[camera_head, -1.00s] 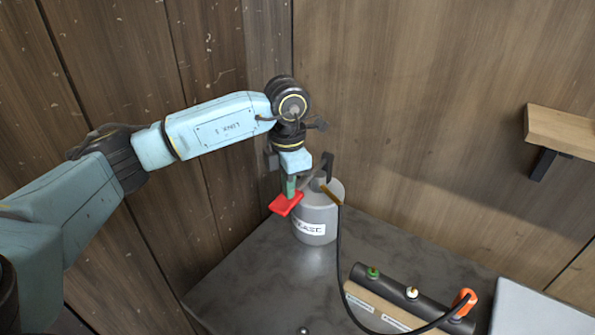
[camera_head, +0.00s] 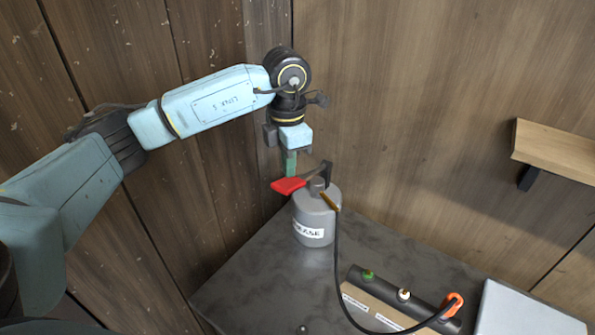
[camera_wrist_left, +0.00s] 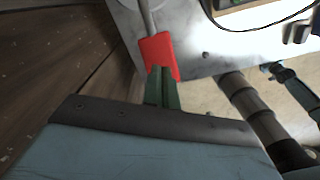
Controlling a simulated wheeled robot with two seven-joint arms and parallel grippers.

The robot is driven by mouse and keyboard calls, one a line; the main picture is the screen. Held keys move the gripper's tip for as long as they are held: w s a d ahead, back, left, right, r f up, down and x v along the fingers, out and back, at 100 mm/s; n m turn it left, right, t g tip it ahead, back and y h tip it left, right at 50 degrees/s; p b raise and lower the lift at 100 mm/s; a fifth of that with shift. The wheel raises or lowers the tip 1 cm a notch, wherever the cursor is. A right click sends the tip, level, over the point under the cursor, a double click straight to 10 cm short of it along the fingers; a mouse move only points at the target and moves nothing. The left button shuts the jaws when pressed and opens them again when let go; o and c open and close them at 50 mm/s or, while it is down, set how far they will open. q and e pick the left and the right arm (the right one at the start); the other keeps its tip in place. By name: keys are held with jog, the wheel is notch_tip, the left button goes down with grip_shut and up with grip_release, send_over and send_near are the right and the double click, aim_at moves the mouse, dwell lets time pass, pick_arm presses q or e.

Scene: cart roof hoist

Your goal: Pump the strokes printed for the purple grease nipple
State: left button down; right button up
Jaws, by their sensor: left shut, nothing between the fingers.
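The grey grease pump (camera_head: 312,217) stands upright at the table's back left corner, with a label reading partly "GREASE". Its lever has a red grip (camera_head: 288,185) pointing left and sits nearly level. My left gripper (camera_head: 290,172) is shut and empty, its green fingers pointing down at the red grip. In the left wrist view the fingertips (camera_wrist_left: 161,72) overlap the red grip (camera_wrist_left: 158,50); whether they touch is unclear. A black hose runs from the pump to an orange coupler (camera_head: 453,304) at the black pipe's right end. No purple nipple shows. My right gripper is out of view.
The black pipe (camera_head: 385,288) carries a green nipple (camera_head: 368,275) and a whitish nipple (camera_head: 404,294), with small labels in front, unreadable here. A pale panel (camera_head: 530,312) lies at the right. A wooden shelf (camera_head: 550,150) juts from the wall. The table's middle (camera_head: 290,285) is mostly clear.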

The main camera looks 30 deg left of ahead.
pick_arm(q)
notch_tip(320, 180, up, 6)
jog(key=p, duration=0.4)
dwell(0.4)
jog(key=shift+f, duration=0.15)
dwell(0.6)
